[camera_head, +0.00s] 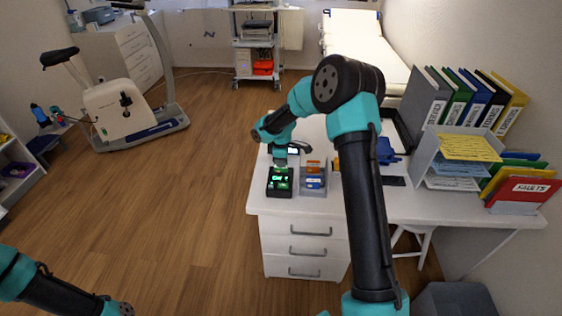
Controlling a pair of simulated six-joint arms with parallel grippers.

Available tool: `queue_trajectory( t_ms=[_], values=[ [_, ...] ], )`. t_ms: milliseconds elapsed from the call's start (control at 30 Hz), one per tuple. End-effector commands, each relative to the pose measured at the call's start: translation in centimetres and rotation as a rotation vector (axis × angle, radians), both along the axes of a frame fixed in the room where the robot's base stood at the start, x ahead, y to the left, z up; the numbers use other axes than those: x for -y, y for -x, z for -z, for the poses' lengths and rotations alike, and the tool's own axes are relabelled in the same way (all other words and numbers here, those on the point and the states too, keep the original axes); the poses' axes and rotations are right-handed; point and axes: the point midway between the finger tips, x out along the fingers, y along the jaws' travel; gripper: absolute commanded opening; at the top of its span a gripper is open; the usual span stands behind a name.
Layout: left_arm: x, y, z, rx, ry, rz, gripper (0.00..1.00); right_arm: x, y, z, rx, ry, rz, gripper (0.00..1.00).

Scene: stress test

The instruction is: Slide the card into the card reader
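A black card reader (280,191) with glowing green areas on its top stands near the front left corner of the white desk. My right gripper (281,162) points down just behind and over the reader's far edge. A pale greenish patch shows at its tips, but it is too small to tell whether this is a card or the reader's light. I cannot tell whether the fingers are open or shut. A clear holder (313,187) with orange and blue cards (314,175) stands just right of the reader. My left arm shows at the bottom left; its gripper is out of view.
The white desk (440,208) carries binders (470,100), a paper sorter (457,160) and coloured folders (520,189) on the right. Blue items (387,151) lie near the middle, partly behind my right arm.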

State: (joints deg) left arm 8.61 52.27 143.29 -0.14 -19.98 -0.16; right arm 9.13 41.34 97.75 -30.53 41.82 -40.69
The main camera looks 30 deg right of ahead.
Motion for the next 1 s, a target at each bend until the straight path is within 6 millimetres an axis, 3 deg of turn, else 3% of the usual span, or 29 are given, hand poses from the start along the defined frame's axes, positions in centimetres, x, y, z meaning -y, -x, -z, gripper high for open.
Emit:
queue_trajectory(
  t_ms=[100, 433, 767, 1000],
  values=[
    [0.0, 0.0, 0.0, 0.000, 0.000, 0.000, 0.00, 0.0, 0.0, 0.0, 0.000, 0.000, 0.000, 0.00],
    [0.0, 0.0, 0.0, 0.000, 0.000, 0.000, 0.00, 0.0, 0.0, 0.0, 0.000, 0.000, 0.000, 0.31],
    [0.0, 0.0, 0.0, 0.000, 0.000, 0.000, 0.00, 0.0, 0.0, -0.3, 0.001, 0.000, 0.001, 0.31],
    [0.0, 0.0, 0.0, 0.000, 0.000, 0.000, 0.00, 0.0, -0.1, -2.9, 0.004, 0.000, -0.001, 0.31]
  ],
)
